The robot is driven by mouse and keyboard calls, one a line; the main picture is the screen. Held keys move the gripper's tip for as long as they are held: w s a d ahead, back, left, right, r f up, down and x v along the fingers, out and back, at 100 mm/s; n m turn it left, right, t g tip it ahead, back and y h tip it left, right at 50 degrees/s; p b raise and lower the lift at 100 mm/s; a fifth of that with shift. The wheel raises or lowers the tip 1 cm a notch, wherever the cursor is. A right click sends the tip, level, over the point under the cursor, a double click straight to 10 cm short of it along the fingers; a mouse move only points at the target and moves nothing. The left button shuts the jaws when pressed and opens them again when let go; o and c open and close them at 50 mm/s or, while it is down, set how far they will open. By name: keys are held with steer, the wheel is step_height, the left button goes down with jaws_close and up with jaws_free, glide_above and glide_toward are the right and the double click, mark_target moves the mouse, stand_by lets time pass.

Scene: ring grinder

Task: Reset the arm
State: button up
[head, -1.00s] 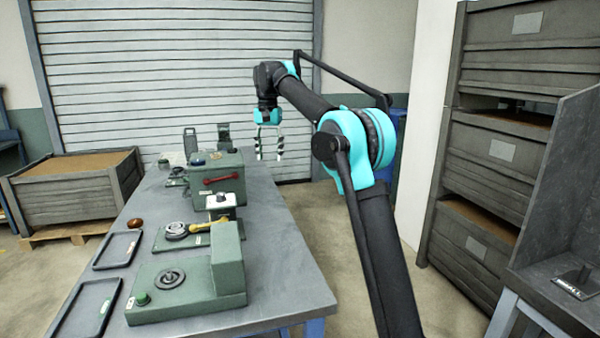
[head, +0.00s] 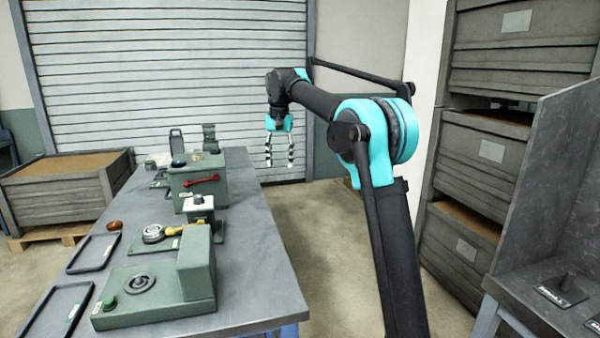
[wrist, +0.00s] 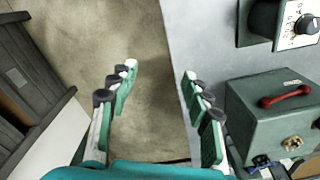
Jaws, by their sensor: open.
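My gripper (head: 280,162) is open and empty, with its fingers pointing down. In the head view it hangs in front of the shutter, just right of the far end of the grey table (head: 255,235). In the wrist view the two fingers of my gripper (wrist: 158,80) are spread apart, with bare floor and the table's edge between them. My arm reaches forward from the lower right, bent at the turquoise elbow joint.
On the table stand a green box with a red handle (head: 203,183), a green machine (head: 160,288), a ring fixture (head: 155,234) and two dark trays (head: 92,254). Wooden crates (head: 482,155) are stacked at right. A grey bench (head: 540,285) stands lower right. Floor right of the table is clear.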

steer(key=s+d+f+n+t, duration=0.1)
steer(key=s+d+f+t, duration=0.1)
steer(key=s+d+f, duration=1.65)
steer(key=s+f, duration=0.2)
steer(key=s, duration=0.2)
steer(key=s+d+f+t, duration=0.1)
steer(key=s+d+f, duration=0.3)
steer(key=s, duration=0.3)
steer(key=s+d+f+n, duration=0.1)
steer(key=s+d+f, duration=0.2)
steer(key=s+f, duration=0.4)
steer(key=shift+s+d+t, duration=0.15)
steer(key=shift+s+t, duration=0.25)
steer(key=shift+s, duration=0.05)
steer(key=shift+c, duration=0.6)
